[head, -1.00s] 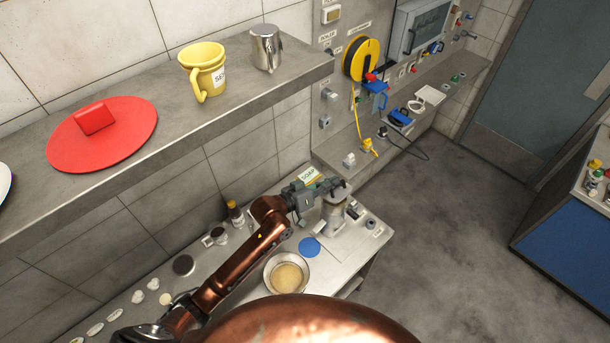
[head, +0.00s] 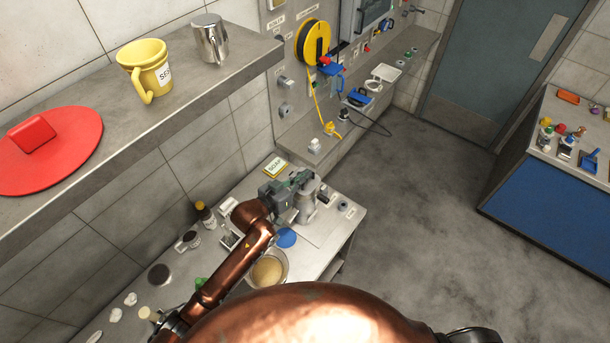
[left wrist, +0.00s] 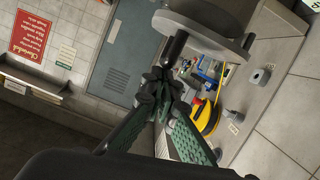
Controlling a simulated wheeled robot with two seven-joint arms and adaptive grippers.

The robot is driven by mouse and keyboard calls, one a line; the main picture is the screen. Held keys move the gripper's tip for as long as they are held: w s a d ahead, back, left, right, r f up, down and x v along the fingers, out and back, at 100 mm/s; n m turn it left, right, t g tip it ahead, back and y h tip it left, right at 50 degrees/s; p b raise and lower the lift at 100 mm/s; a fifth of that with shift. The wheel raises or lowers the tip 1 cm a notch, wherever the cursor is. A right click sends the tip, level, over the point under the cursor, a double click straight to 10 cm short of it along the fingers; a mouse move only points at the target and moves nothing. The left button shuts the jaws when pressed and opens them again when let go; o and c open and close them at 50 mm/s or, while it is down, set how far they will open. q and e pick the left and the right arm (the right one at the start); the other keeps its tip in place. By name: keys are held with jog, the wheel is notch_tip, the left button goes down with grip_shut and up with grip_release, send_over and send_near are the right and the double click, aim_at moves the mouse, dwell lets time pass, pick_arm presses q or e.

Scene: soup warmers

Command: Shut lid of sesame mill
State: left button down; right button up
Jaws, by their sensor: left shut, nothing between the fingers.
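A grey cylindrical appliance (head: 305,208), which I take for the sesame mill, stands on the steel counter. My left gripper (head: 300,181) is at its top, with the fingers shut and nothing between them. In the left wrist view, the shut fingers (left wrist: 165,92) lie close to a dark rod-like handle (left wrist: 175,48) beside a large grey rounded body (left wrist: 205,28). I cannot tell if they touch it. The gripper partly hides the mill's top in the head view, so the lid's angle is unclear. My right gripper is not in view.
A bowl of pale contents (head: 267,270) and a blue disc (head: 287,238) are close to the mill. A SOAP box (head: 275,167) stands behind. A shelf above holds a yellow mug (head: 146,70), a steel jug (head: 210,40) and a red lid (head: 50,150).

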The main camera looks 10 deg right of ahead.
pick_arm(q)
jog(key=r+p, duration=0.3)
jog(key=r, duration=0.1)
jog(key=shift+w+a+p, duration=0.25)
jog(key=shift+p, duration=0.15)
jog(key=b+v, duration=0.2)
jog(key=v, duration=0.8)
jog(key=shift+b, duration=0.3)
